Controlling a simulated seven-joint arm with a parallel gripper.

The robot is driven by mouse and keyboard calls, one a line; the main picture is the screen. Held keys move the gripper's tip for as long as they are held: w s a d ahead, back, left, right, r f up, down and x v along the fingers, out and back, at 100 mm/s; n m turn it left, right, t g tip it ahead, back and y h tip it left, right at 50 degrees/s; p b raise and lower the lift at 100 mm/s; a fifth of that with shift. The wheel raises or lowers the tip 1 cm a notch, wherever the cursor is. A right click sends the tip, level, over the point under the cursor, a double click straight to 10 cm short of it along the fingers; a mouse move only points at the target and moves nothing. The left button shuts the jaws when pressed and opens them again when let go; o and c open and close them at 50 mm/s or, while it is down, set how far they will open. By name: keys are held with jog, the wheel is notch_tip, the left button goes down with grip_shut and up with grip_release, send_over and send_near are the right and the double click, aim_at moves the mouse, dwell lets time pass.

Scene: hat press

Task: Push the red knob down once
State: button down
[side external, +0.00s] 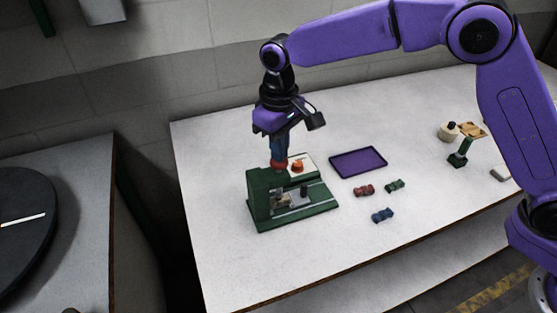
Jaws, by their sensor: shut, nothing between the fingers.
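The green hat press (259,200) stands on the white table, left of its middle. The red knob (279,165) shows at the top of the press, directly under my gripper (279,160). My gripper points straight down with its fingers shut and empty. The fingertips meet the knob in this view and look to be touching it; a small gap cannot be ruled out. The fingers partly hide the knob's top. Small parts lie on the press base (318,205), too small to tell apart.
An orange-red piece (297,166) sits on a pale plate behind the press. A purple tray (358,161) lies to the right. Red (364,190), green (395,185) and blue (382,215) small pieces lie near it. A green stand (459,155) is farther right. The front table area is clear.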

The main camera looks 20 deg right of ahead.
jog(key=shift+r, duration=1.2)
notch_tip(320, 180, up, 7)
dwell(4.8)
jog(key=shift+s+d, duration=0.1)
jog(key=s+d+f+n, duration=0.3)
jog(key=s+d, duration=1.1)
jog(key=s, duration=0.1)
jog(key=s+d+f+n, duration=0.3)
jog(key=s+d, duration=1.2)
jog(key=shift+s+d+f+n, duration=0.2)
jog(key=shift+s+d+n, duration=0.05)
jog(key=shift+n, duration=0.05)
